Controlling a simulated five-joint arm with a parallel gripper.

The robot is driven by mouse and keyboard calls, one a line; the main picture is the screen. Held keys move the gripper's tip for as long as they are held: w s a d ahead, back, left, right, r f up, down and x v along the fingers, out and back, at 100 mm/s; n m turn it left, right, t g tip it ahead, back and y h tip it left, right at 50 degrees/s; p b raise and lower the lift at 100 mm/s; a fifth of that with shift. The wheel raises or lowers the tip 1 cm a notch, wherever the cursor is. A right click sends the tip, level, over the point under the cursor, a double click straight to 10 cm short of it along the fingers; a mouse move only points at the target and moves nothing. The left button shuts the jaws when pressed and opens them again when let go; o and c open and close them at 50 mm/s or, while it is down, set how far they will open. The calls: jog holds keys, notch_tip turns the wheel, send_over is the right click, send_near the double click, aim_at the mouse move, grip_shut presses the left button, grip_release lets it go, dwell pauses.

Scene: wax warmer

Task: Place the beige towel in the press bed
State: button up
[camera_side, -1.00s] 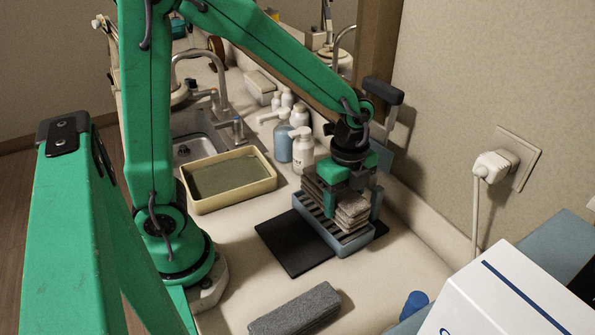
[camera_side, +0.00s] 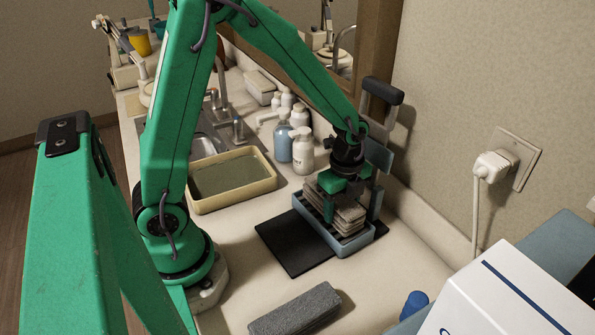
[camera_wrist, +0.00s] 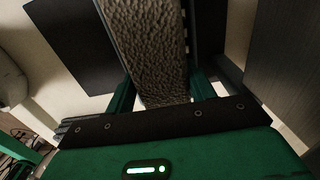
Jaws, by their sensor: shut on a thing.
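The beige towel (camera_side: 348,216) is a folded, layered bundle in the side view. It sits within the blue press bed (camera_side: 345,250), a tray with dark slots along its near left side; whether it touches the bed's floor is hidden. My gripper (camera_side: 340,203) is directly above and around the towel, fingers pointing down, shut on it. In the wrist view the towel (camera_wrist: 150,40) is a rough, textured strip between my green fingers, and my gripper (camera_wrist: 162,90) shows at the bottom. Part of the towel is hidden by my gripper.
The press has a raised lever with a dark grip (camera_side: 382,90) behind my wrist. A black mat (camera_side: 290,245) lies under the bed. Pump bottles (camera_side: 303,150) stand behind; a white box (camera_side: 515,300) is front right.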

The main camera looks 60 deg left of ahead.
jog(key=shift+f, duration=0.25)
jog(key=shift+f, duration=0.15)
jog(key=o, duration=1.1)
notch_tip(320, 180, up, 12)
jog(key=shift+r, duration=0.2)
dwell(0.5)
